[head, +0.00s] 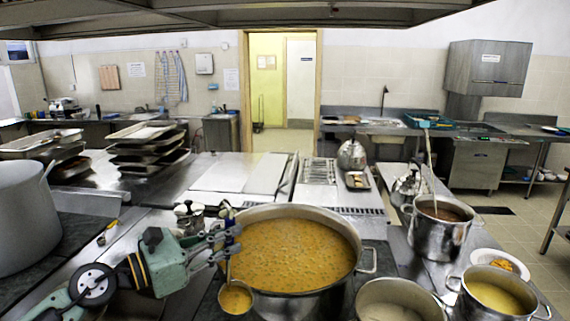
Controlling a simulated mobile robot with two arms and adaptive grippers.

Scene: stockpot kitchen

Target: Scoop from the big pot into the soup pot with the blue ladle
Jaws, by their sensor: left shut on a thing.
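The big pot (367,262) is a wide steel pot full of orange soup, at the centre of the head view. My left gripper (225,240) is at its left rim, shut on the blue handle of the ladle (237,299). The ladle hangs upright, its bowl low at the pot's front left and filled with orange soup. The bowl appears in front of the pot's outer wall. Smaller steel pots stand at the right: one with yellow soup (495,296), one with pale contents (400,303). I cannot tell which is the soup pot. My right gripper is not in view.
A third pot (436,238) with dark contents and its own ladle stands behind them, near a plate of food (500,263). A tall grey pot (24,220) is at the left edge. Stacked trays (150,148) stand at the back left. A steel hood hangs overhead.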

